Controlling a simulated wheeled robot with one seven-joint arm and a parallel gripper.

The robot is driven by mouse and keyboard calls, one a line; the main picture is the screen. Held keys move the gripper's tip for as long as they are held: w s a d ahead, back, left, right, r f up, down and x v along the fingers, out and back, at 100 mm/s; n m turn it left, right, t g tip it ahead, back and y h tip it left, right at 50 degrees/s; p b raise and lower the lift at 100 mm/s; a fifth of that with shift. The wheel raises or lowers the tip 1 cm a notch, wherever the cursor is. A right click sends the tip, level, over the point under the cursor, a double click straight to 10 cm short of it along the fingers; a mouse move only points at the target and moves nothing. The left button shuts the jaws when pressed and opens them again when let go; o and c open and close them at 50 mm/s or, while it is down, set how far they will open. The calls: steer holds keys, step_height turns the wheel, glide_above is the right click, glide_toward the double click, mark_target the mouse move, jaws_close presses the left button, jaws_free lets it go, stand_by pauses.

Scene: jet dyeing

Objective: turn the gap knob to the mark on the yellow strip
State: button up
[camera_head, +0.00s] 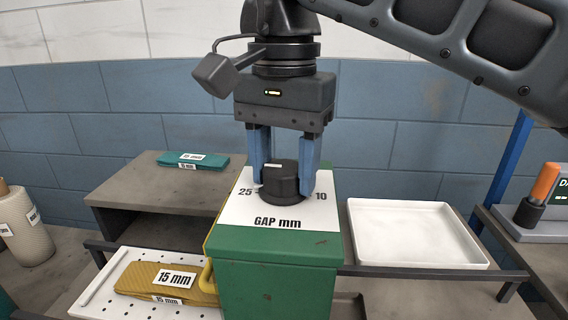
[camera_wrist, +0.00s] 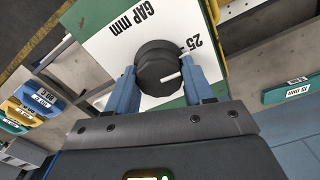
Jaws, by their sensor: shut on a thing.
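The gap knob (camera_head: 281,180) is black and round, on the white "GAP mm" plate (camera_head: 240,215) of a green box (camera_head: 272,265). My gripper (camera_head: 285,183) points down with its blue fingers shut on the knob's sides. In the wrist view the knob (camera_wrist: 158,68) sits between the fingers, with a white line on its top near the right-hand finger. "25" shows left of the knob and "10" right of it in the head view; other scale marks are hidden. The yellow strip (camera_head: 143,278), labelled "15 mm", lies on a white perforated tray (camera_head: 95,300) at lower left.
A teal strip (camera_head: 193,160), seemingly also labelled "15 mm", lies on a grey shelf (camera_head: 128,186) at left. An empty white tray (camera_head: 415,233) stands right of the box. An orange-and-black object (camera_head: 540,192) stands at far right. A block wall is behind.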

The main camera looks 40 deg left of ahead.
mark_target(286, 168)
steer(key=shift+w, duration=0.1)
steer(key=m, duration=0.6)
steer(key=shift+d+r, duration=0.1)
steer(key=shift+d, duration=0.05)
steer(key=m+b, duration=0.1)
steer(key=m, duration=0.4)
steer(key=shift+m, duration=0.3)
steer(key=m, duration=0.5)
steer(key=shift+d+b, duration=0.1)
steer(key=shift+b, duration=0.3)
steer(key=m+b, duration=0.1)
steer(key=m, duration=0.5)
steer(key=shift+m, duration=0.3)
steer(key=o, duration=1)
steer(key=shift+s, duration=0.2)
steer(key=shift+r, duration=3.85)
